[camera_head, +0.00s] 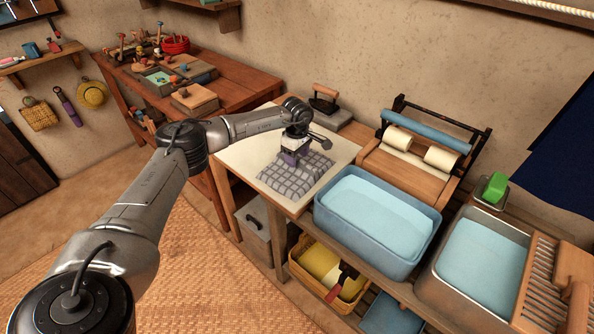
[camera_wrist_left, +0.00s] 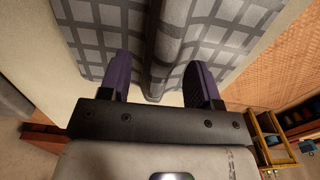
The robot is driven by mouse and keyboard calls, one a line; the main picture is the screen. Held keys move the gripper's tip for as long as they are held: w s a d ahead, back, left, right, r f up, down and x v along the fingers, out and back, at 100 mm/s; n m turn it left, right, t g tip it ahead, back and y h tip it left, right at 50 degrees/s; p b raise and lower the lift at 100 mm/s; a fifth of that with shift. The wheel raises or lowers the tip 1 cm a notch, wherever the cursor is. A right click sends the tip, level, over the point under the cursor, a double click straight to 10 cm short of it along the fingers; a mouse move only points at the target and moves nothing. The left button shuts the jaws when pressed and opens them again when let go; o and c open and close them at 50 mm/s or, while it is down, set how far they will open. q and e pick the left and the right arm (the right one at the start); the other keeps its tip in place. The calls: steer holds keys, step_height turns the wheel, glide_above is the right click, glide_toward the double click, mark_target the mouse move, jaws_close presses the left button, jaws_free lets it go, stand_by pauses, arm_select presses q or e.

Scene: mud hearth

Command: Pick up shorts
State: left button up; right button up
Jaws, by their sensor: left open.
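The shorts (camera_head: 284,183) are grey with a dark checked pattern and lie on the pale top of the table (camera_head: 241,159). My left gripper (camera_head: 289,158) is over the far edge of the shorts in the head view. In the left wrist view its two purple fingers (camera_wrist_left: 162,80) stand apart, and a raised fold of the shorts (camera_wrist_left: 172,40) runs between them. I cannot tell whether the fingers touch the cloth. My right gripper does not show.
A blue basin (camera_head: 427,232) of water stands right of the shorts, with a roller wringer (camera_head: 418,165) behind it. An iron (camera_head: 325,99) rests at the table's back. A metal sink (camera_head: 440,287) and a wooden washboard (camera_head: 545,275) are farther right. A yellow basket (camera_head: 303,277) sits below.

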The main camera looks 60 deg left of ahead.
arm_select(q)
step_height(320, 180, down, 3)
steer(key=shift+d+r, duration=0.1)
steer(key=shift+r, duration=0.1)
steer(key=shift+r, duration=0.1)
steer(key=c, duration=0.9)
